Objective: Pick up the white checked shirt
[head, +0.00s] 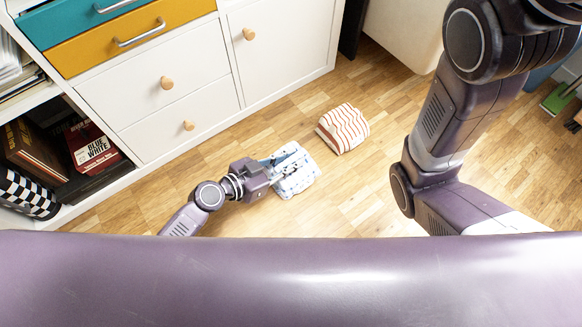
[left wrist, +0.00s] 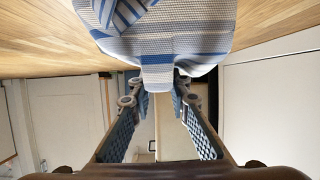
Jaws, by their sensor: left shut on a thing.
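The white checked shirt (head: 297,172), folded, with blue and grey bands, is on the wood floor at the centre of the head view. It also fills the top of the left wrist view (left wrist: 165,40). My left gripper (head: 272,168) reaches it from the left and is shut on its near edge. In the left wrist view, a blue and white fold of the shirt sits between the fingertips (left wrist: 158,77). The gripper hides part of the shirt's left side. My right gripper is out of view.
A folded red and white striped cloth (head: 343,129) lies on the floor beyond the shirt. A white cabinet (head: 185,95) with drawers stands at the upper left, beside a shelf with books (head: 90,143). Open floor lies right of the shirt.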

